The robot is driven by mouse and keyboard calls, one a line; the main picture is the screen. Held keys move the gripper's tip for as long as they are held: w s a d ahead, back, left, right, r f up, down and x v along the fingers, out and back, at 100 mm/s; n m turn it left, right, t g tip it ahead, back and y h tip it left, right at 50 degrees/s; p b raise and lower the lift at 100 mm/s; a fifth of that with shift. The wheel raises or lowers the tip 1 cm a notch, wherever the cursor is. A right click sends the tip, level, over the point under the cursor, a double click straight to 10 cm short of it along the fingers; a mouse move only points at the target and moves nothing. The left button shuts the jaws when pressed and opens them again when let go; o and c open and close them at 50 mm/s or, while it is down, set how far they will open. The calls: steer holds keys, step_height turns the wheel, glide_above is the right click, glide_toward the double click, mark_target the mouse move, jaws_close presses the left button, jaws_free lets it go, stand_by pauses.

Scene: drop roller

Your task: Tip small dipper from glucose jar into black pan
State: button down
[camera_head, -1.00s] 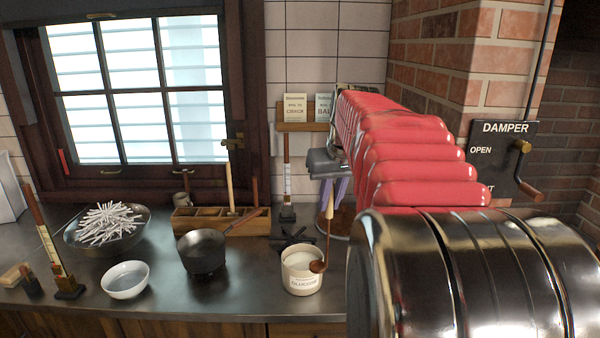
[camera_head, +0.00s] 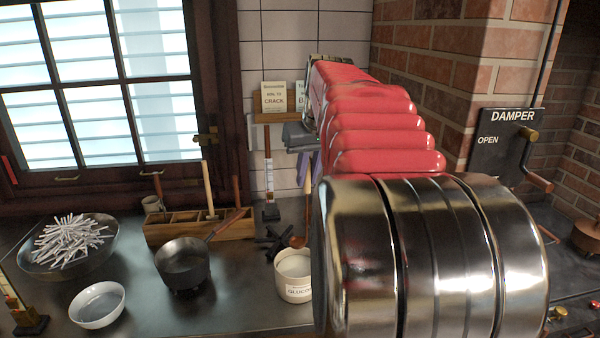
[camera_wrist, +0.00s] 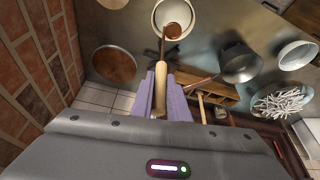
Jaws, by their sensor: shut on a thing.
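The small dipper has a pale wooden handle (camera_wrist: 161,78) and a copper-brown cup (camera_head: 297,241). My gripper (camera_wrist: 162,92), with purple fingers, is shut on the handle. The cup hangs at the upper rear of the white glucose jar (camera_head: 293,278) in the head view. In the wrist view the cup overlaps the jar's opening (camera_wrist: 181,10). I cannot tell what the cup holds. The black pan (camera_head: 184,264) stands on the counter left of the jar, its handle pointing up and right. It also shows in the wrist view (camera_wrist: 240,65).
A wooden rack (camera_head: 200,229) with upright tools stands behind the pan. A white bowl (camera_head: 97,305) and a wide metal bowl (camera_head: 75,260) of white sticks lie to the left. A dark trivet (camera_head: 275,240) lies behind the jar. Bare counter separates pan and jar.

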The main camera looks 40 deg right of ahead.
steer(key=shift+w+a, duration=0.2)
steer(key=shift+f, duration=0.25)
glide_above(304, 243)
steer(key=shift+w+d+f, duration=0.15)
steer(key=shift+f, duration=1.75)
steer(key=shift+w+d+f, duration=0.1)
steer(key=shift+d+f, duration=0.05)
steer(key=shift+f, duration=1.8)
steer(key=shift+w+d+f, duration=0.15)
steer(key=shift+f, duration=1.75)
steer(key=shift+r, duration=0.1)
steer(key=shift+r, duration=5.4)
